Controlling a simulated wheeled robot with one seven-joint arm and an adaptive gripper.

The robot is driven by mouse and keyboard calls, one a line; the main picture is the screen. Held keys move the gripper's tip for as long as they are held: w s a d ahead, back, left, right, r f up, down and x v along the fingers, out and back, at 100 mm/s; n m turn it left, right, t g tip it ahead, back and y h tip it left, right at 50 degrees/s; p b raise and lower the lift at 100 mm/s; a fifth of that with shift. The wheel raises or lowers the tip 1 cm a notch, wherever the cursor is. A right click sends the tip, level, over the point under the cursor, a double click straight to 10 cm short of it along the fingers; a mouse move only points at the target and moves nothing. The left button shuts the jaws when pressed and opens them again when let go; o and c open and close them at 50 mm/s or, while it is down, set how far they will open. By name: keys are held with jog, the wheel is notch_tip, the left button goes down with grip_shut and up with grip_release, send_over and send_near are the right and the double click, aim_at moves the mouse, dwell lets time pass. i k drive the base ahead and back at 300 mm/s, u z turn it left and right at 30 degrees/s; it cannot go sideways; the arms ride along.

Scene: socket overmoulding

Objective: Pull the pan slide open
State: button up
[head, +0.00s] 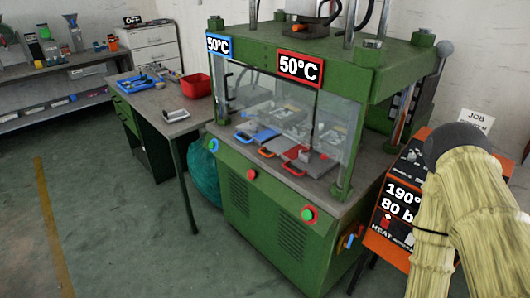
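A green press (265,222) stands in the middle of the head view. The handles point toward the front edge of the bed. I cannot tell which of these is the pan slide. My arm, in a pale yellow sleeve, fills the lower right. My gripper is not in view, and nothing touches the handles.
An orange heater box (375,218) reading 190° stands right of the press, near my arm. A side table (155,103) with a red bin (196,86) stands left, a teal bag (204,173) beneath. Green and red buttons sit on the press front. Floor in front is clear.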

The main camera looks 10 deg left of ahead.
aim_at(280, 145)
jog(key=u, duration=3.1)
jog(key=k, duration=0.7)
jog(key=z, duration=1.35)
jog(key=i, duration=0.5)
jog(key=z, duration=0.05)
